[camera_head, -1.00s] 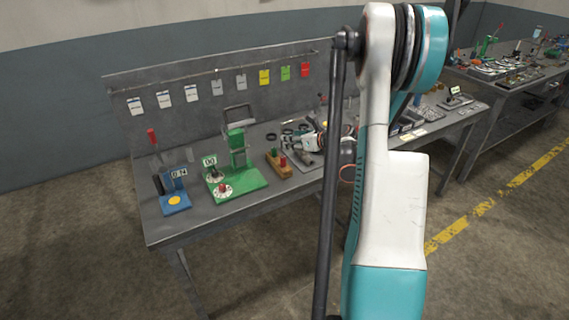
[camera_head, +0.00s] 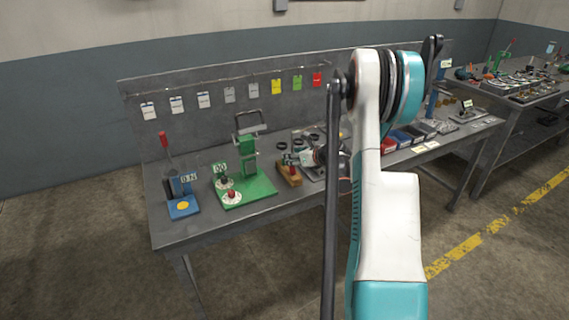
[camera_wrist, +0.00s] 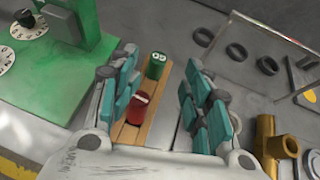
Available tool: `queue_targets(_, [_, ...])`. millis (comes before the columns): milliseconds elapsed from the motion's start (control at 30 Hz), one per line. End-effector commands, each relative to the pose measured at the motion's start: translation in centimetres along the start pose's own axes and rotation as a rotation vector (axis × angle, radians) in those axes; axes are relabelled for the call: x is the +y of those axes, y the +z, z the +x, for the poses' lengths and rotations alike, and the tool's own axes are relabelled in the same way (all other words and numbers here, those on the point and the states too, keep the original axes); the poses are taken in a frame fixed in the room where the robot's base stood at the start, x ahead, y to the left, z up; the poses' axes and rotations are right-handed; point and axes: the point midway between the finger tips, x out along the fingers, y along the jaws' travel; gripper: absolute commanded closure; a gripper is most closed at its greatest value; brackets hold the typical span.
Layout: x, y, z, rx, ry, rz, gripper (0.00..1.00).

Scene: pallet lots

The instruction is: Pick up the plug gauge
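A wooden block (camera_head: 291,181) stands on the workbench, right of a green stand. In the wrist view, the block (camera_wrist: 131,134) holds a red plug (camera_wrist: 139,108) and a green-topped plug (camera_wrist: 156,66) with a marking on its end. These look like plug gauge pieces; whether they are one gauge or two I cannot tell. The red plug also shows in the head view (camera_head: 293,170). My gripper (camera_wrist: 165,95) is open above the block, teal-padded fingers on either side of the plugs with gaps.
The green stand (camera_head: 247,187) with dials is close on the left. Black rings (camera_wrist: 236,54), a clear panel (camera_wrist: 268,52) and a brass fitting (camera_wrist: 276,147) lie right. A blue device (camera_head: 182,208) stands at the bench's left end.

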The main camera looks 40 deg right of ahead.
Motion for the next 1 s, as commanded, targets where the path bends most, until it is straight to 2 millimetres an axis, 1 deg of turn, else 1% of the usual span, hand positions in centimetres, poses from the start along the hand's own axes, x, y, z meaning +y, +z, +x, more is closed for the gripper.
queue_targets(33, [0.2,-0.3,1.0,0.002,0.002,-0.003,0.57])
queue_targets(100, [0.5,-0.2,2.1,0.002,0.003,-0.005,0.57])
queue_targets(200, [0.3,-0.2,3.4,0.002,0.001,-0.003,0.57])
queue_targets(300, [0.3,0.0,3.9,0.001,0.000,-0.001,0.57])
queue_targets(467, [0.3,0.1,3.8,0.000,0.000,-0.001,0.57])
queue_targets(500, [0.3,0.1,3.8,0.000,0.000,-0.001,0.62])
queue_targets(667, [0.3,0.1,3.8,0.000,0.000,-0.001,0.98])
queue_targets(700, [0.3,0.1,3.8,0.000,0.000,-0.001,1.00])
queue_targets(1000, [0.3,0.2,3.8,0.000,0.000,-0.001,1.00])
